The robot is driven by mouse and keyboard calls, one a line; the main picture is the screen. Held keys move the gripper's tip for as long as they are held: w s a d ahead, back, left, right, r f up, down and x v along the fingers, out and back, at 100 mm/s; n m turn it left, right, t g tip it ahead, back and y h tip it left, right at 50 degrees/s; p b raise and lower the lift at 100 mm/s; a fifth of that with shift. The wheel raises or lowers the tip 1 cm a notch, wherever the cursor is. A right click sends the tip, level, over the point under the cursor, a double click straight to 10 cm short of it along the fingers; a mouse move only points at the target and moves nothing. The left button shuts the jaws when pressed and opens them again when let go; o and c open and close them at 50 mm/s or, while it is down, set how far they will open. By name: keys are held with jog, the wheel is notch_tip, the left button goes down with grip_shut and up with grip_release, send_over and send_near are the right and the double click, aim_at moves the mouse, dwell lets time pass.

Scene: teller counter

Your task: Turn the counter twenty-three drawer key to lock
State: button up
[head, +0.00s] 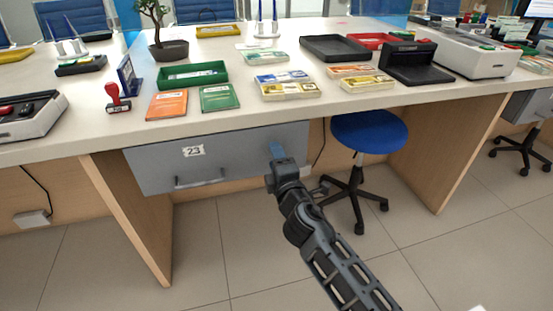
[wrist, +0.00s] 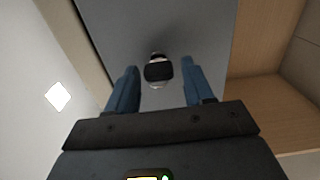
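The grey drawer (head: 240,153) labelled 23 (head: 193,151) hangs under the counter and looks closed. In the wrist view, the drawer front (wrist: 205,35) fills the upper middle. The key (wrist: 158,70), with a black head and a silvery round part around it, sits on that front. My gripper (wrist: 160,78) has its two blue fingers apart, one on each side of the key head, with gaps showing on both sides. In the head view my gripper (head: 277,152) is at the drawer's right end and hides the key.
The white counter top (head: 235,122) overhangs the drawer. A drawer handle (head: 200,181) is left of my gripper. A blue stool (head: 369,131) stands close on the right. A wooden side panel (head: 128,205) is at left. The tiled floor in front is clear.

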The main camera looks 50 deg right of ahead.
jog(key=shift+o, duration=0.5)
jog(key=shift+s, duration=0.1)
jog(key=b+v, duration=0.1)
jog(key=v, duration=0.6)
jog(key=shift+s+a, duration=0.2)
jog(key=shift+s, duration=0.05)
jog(key=s+a+f+m+y, duration=0.2)
jog(key=s+a+y, duration=0.2)
jog(key=s+a, duration=0.4)
jog(key=s+a+f+m+y, duration=0.2)
jog(key=s+a+m+y, duration=0.15)
jog(key=s+a, duration=0.55)
jog(key=s+a+r+m+y, duration=0.1)
jog(key=s+r+m, duration=0.25)
jog(key=s, duration=0.35)
jog(key=s+r+m+y, duration=0.2)
jog(key=s+r, duration=0.3)
jog(key=s, duration=0.2)
notch_tip(320, 180, up, 19)
jog(key=p, duration=1.9)
